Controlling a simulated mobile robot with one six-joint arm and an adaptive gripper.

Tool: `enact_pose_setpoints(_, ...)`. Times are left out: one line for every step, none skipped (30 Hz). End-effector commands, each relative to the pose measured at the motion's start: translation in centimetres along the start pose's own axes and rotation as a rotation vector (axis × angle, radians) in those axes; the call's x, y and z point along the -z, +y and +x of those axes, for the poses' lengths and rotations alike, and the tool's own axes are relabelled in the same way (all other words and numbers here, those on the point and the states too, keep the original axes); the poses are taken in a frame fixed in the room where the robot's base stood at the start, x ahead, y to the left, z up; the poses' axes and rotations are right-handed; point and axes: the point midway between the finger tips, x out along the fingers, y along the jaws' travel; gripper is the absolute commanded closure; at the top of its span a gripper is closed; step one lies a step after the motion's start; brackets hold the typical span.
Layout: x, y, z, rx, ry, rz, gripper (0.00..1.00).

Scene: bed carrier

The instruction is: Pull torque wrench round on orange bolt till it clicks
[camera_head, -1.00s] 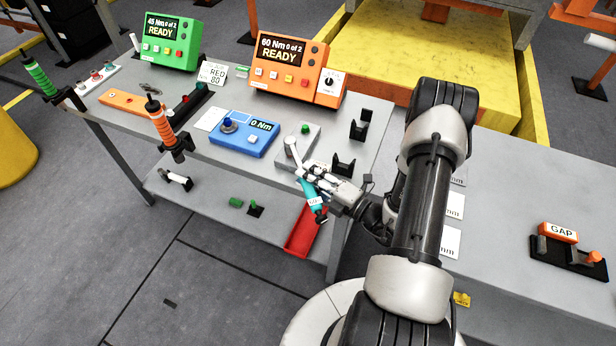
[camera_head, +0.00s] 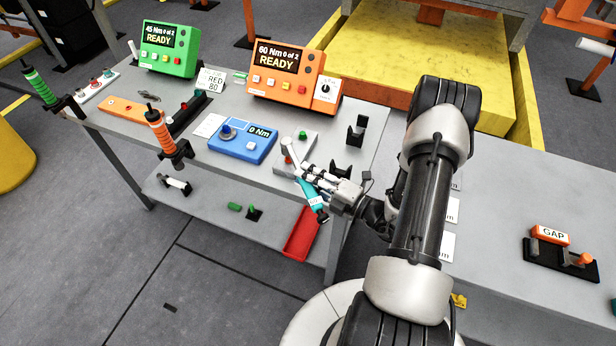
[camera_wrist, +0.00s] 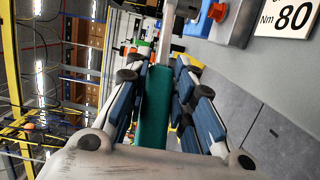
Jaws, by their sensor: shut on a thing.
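The torque wrench has a teal handle (camera_head: 312,202) and a silver head (camera_head: 287,145). It lies slanted over the grey block (camera_head: 310,147) at the bench's front edge. My gripper (camera_head: 313,190) is shut around the handle. The wrist view shows the teal handle (camera_wrist: 155,105) between my gripper's padded fingers (camera_wrist: 155,85). A green bolt (camera_head: 303,135) stands on the block, right of the wrench head. A small reddish spot (camera_head: 289,160) shows beside the wrench shaft. I cannot tell whether it is the orange bolt, or whether the head sits on a bolt.
The blue meter (camera_head: 243,141) reads 0 Nm. The orange controller (camera_head: 285,75) reads 60 Nm, 0 of 2, READY. The green controller (camera_head: 168,48) reads 45 Nm, 0 of 2, READY. Black cradles (camera_head: 356,133) stand right of the block. A red tray (camera_head: 301,235) lies below.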

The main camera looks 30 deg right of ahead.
Motion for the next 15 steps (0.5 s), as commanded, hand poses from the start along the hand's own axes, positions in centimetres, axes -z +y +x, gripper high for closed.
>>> enact_pose_setpoints(0.0,0.6,0.0,-0.003,-0.001,-0.001,1.0)
enact_pose_setpoints(-0.1,0.7,0.0,-0.003,-0.001,-0.001,1.0)
enact_pose_setpoints(-0.1,0.9,0.0,-0.003,-0.001,-0.001,1.0)
enact_pose_setpoints(-0.1,1.0,0.0,-0.003,-0.001,-0.001,1.0)
enact_pose_setpoints(-0.1,1.1,0.0,-0.003,-0.001,-0.001,1.0)
enact_pose_setpoints(-0.1,1.3,0.0,-0.003,-0.001,-0.001,1.0)
enact_pose_setpoints(-0.1,1.5,0.0,-0.003,-0.002,-0.001,1.0)
enact_pose_setpoints(-0.1,1.6,0.0,-0.003,-0.002,-0.001,1.0)
enact_pose_setpoints(-0.1,1.8,0.0,-0.002,-0.002,-0.001,1.0)
enact_pose_setpoints(-0.1,1.9,0.0,-0.002,-0.002,-0.001,1.0)
enact_pose_setpoints(-0.1,2.1,0.0,-0.002,-0.002,-0.001,1.0)
enact_pose_setpoints(-0.1,2.3,0.0,-0.002,-0.002,-0.001,1.0)
enact_pose_setpoints(-0.1,2.4,0.0,-0.002,-0.002,-0.001,1.0)
enact_pose_setpoints(-0.1,2.5,0.0,-0.002,-0.002,-0.001,1.0)
enact_pose_setpoints(-0.1,2.7,0.0,-0.002,-0.002,-0.001,1.0)
